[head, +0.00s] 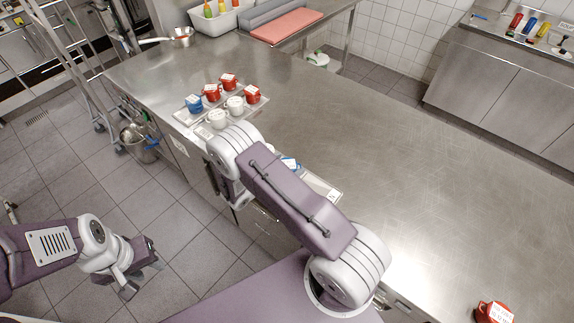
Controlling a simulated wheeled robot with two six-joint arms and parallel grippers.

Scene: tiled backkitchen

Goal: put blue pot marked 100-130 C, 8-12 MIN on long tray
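A blue pot (194,104) with a white label stands on a tray at the counter's far left part, beside red and white pots. Another blue pot (290,163) shows only in part behind my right arm. The print on both labels is too small to read. A tray (329,194) shows partly beyond my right arm; its length is hidden. My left gripper (143,277) is low over the floor at the left, away from the counter, its fingers apart and empty. My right arm crosses the middle of the view and its gripper is hidden.
The far tray (183,116) holds several red and white pots. A red pot (495,312) stands at the lower right. The counter's (430,190) middle and right are clear. A bucket (139,143) stands on the floor.

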